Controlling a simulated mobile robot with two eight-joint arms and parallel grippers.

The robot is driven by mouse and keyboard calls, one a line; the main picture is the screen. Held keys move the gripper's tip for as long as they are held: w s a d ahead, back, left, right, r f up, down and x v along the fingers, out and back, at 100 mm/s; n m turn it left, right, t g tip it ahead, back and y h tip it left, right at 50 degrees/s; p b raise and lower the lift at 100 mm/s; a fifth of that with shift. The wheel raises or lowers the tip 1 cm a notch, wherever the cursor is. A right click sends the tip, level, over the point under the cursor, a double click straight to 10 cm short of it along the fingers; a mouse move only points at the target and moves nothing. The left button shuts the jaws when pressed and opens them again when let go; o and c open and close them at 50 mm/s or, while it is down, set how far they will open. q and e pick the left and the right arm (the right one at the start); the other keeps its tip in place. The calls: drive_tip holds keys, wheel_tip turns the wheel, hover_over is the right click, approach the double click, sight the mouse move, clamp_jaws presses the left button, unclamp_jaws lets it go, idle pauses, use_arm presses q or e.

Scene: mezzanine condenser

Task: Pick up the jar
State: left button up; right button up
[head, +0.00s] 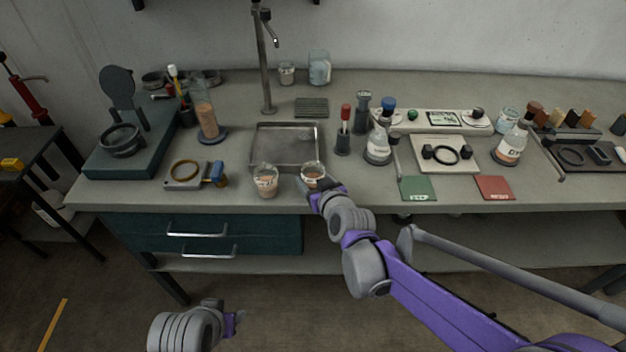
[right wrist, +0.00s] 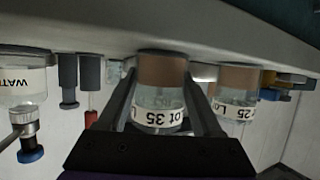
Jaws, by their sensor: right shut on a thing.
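A similar jar (head: 265,180) stands to the left, labelled "25" in the wrist view (right wrist: 235,95). My left gripper (head: 232,322) is low in front of the bench; its fingers are unclear.
The metal tray (head: 286,145) lies behind the jars, with a tap over it. A grey tool with a ring (head: 190,175) is left. A red-topped holder (head: 343,130) and a blue-capped bottle (head: 379,140) stand right. A green card (head: 418,188) lies near the edge.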

drive_tip(key=c, duration=0.3)
drive_tip(key=shift+r, duration=0.15)
